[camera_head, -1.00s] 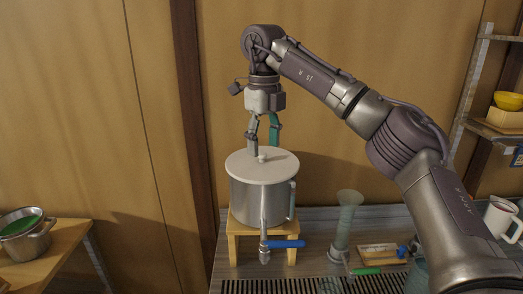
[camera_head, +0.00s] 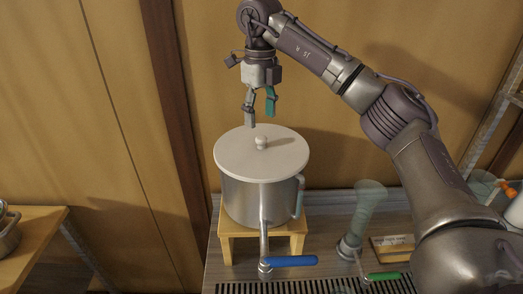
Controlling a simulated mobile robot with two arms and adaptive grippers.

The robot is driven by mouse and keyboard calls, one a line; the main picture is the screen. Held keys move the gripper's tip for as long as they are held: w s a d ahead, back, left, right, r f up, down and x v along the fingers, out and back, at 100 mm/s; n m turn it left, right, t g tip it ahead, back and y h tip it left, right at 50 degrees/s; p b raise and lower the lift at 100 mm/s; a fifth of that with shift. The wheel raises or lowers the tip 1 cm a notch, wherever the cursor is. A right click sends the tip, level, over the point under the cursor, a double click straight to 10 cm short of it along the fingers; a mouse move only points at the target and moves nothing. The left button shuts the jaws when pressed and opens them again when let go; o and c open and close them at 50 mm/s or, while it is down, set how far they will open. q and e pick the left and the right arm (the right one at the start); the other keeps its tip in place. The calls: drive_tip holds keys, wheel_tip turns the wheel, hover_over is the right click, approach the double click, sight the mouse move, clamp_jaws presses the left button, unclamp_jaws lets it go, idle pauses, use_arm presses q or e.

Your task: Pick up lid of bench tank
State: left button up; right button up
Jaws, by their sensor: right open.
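The bench tank (camera_head: 250,200) is a metal cylinder with a side handle and a tap with a blue lever (camera_head: 290,261) at its front. It stands on a small wooden stand (camera_head: 228,238). Its pale round lid (camera_head: 235,155) lies flat on top, with a small knob (camera_head: 262,142) in the middle. My right gripper (camera_head: 260,120) hangs above the lid, pointing down, with its fingers apart and empty. In the picture its fingertips are just above the knob, apart from it. My left gripper is out of view.
A translucent column (camera_head: 368,210) with a green-lever tap (camera_head: 383,276) stands right of the tank. A small wooden block (camera_head: 392,247) lies beside it. A slotted drain (camera_head: 330,287) runs along the front. A wooden table (camera_head: 30,232) with a metal pot (camera_head: 8,232) is at left.

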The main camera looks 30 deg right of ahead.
sight(262, 137)
drive_tip(key=shift+w+f, duration=0.1)
drive_tip(key=shift+f, duration=0.65)
drive_tip(key=shift+w+f, duration=0.1)
drive_tip(key=shift+f, duration=0.2)
drive_tip(key=shift+d+f+p, duration=0.1)
drive_tip(key=shift+f+p, duration=0.35)
drive_tip(key=shift+f, duration=0.05)
drive_tip(key=f, duration=0.1)
drive_tip(key=f+p, duration=0.1)
drive_tip(key=f, duration=0.1)
drive_tip(key=shift+s+f+p, duration=0.25)
drive_tip(key=shift+p, duration=0.1)
drive_tip(key=shift+d+f, duration=0.1)
drive_tip(key=shift+f, duration=0.2)
drive_tip(key=shift+w+f, duration=0.1)
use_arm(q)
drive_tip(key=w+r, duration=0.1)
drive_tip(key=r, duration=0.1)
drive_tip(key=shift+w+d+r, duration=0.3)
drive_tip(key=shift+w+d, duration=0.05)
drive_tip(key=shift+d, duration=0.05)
use_arm(e)
clamp_jaws()
